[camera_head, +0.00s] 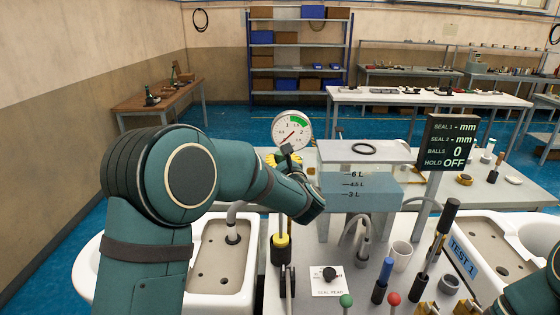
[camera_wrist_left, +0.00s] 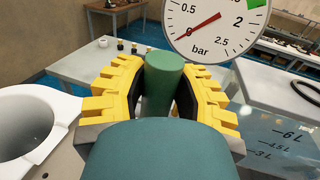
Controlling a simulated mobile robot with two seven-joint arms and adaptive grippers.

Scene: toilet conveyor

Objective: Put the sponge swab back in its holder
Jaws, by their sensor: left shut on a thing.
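My left gripper (camera_wrist_left: 163,92) has its yellow fingers closed on an upright green cylinder, which appears to be the sponge swab (camera_wrist_left: 163,68). In the head view the left gripper (camera_head: 284,158) is held up just below the round pressure gauge, partly behind my own arm, and the swab cannot be made out there. The swab's lower part is hidden behind my wrist. I cannot pick out its holder with certainty.
The gauge (camera_head: 291,129) stands close behind the left gripper. A blue-grey tank (camera_head: 360,190) is to its right. A white cup (camera_head: 401,255), upright tools and a display (camera_head: 450,143) stand further right. White toilet basins (camera_head: 218,265) flank the bench.

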